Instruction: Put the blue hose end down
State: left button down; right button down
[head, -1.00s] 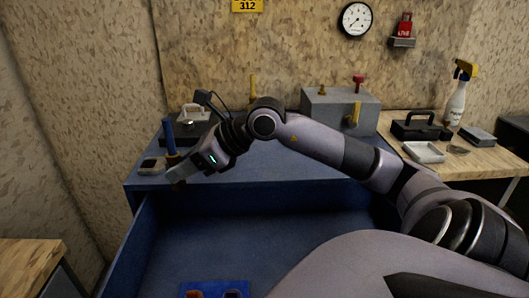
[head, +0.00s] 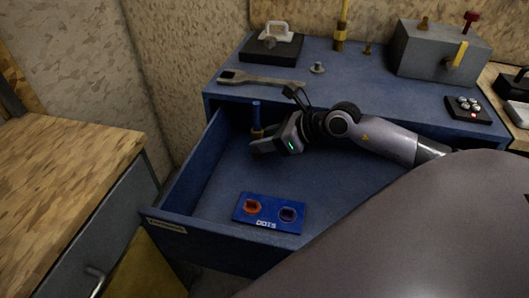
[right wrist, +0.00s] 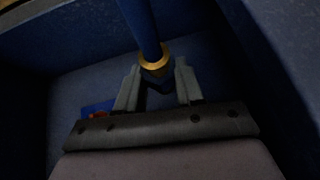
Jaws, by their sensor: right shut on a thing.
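The blue hose end (head: 256,112) is an upright blue tube with a brass collar low on it. My right gripper (head: 260,143) is shut on it in the back left part of the open blue drawer (head: 195,190). In the right wrist view the blue hose end (right wrist: 140,25) rises from between the two fingers of my right gripper (right wrist: 157,84), its brass collar just above them. The lower tip is hidden, so I cannot tell whether it touches the drawer floor. My left gripper is not in view.
A blue plate (head: 269,225) with an orange and a dark socket lies in the drawer's front. A wrench (head: 262,83), a small metal knob (head: 317,68) and a grey block (head: 437,52) are on the cabinet top. A wooden bench (head: 60,180) stands left. The drawer's left floor is clear.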

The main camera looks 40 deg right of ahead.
notch_tip(320, 180, down, 4)
jog(key=shift+r, duration=0.2)
jog(key=shift+f+b, duration=0.3)
jog(key=shift+f, duration=0.15)
jog(key=c, duration=0.7)
grip_release()
